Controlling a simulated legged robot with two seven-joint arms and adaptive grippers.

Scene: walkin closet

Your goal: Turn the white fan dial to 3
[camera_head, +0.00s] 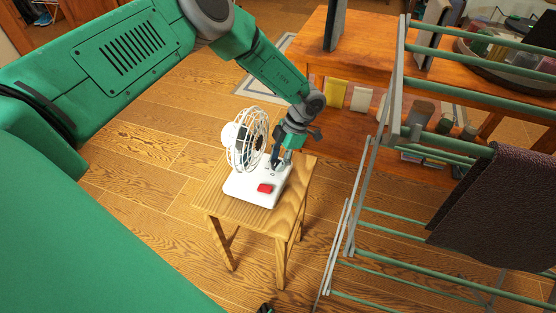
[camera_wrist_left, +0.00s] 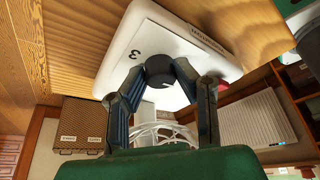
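The white fan (camera_head: 255,165) stands on a small wooden stool, with its round cage at the left of its base and a red switch (camera_head: 265,188) on the base. My left gripper (camera_head: 279,160) reaches down to the base from above and hides the dial in the head view. In the left wrist view, the dark round dial (camera_wrist_left: 160,70) sits between the fingertips of my left gripper (camera_wrist_left: 160,78), which appear to touch it on both sides. A printed 3 shows on the white base beside the dial. The dial's pointer mark cannot be made out.
The stool (camera_head: 240,214) has little bare top around the fan. A drying rack (camera_head: 385,150) with a dark cloth (camera_head: 500,200) stands close at the right. A wooden shelf unit (camera_head: 370,65) is behind. A small dark thing at the bottom edge is unclear.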

